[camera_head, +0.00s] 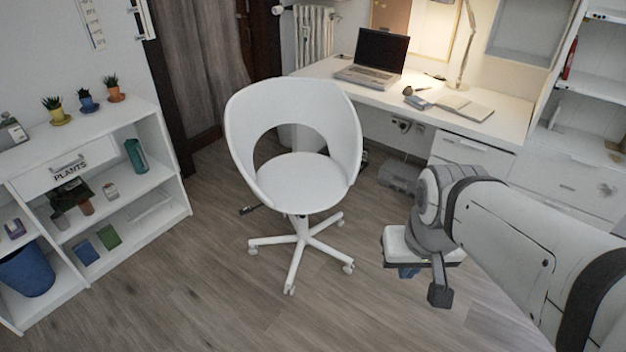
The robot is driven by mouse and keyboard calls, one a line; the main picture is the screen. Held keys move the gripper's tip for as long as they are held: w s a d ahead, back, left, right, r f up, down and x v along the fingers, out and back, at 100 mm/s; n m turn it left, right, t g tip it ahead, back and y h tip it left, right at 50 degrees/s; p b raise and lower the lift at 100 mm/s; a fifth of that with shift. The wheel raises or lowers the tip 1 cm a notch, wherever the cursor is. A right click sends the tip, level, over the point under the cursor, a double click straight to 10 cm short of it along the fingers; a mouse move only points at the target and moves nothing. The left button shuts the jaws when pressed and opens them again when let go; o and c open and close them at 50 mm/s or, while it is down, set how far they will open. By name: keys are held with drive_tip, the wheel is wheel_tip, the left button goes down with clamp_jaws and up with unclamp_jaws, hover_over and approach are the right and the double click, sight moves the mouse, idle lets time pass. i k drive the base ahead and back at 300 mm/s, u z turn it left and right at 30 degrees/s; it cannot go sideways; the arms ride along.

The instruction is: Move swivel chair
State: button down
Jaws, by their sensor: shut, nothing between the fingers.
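The white swivel chair (298,182) stands upright on the wood floor in the middle of the view. It has a curved back with a wide opening and a white star base on casters. The chair is in front of the desk and apart from it. My gripper (408,271) is at the end of my arm, to the right of the chair and apart from it. It is shut and empty, pointing down over the floor. Its fingertips are small and partly hidden under the wrist.
A white desk (480,128) with a laptop (374,58) and a lamp (465,45) is behind the chair. A low white shelf (135,118) with plants is at the left. A grey box (399,176) lies under the desk. The floor left and front of the chair is clear.

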sight(303, 237)
drive_tip(key=u, duration=0.15)
drive_tip(key=i, duration=0.95)
drive_tip(key=z, duration=0.05)
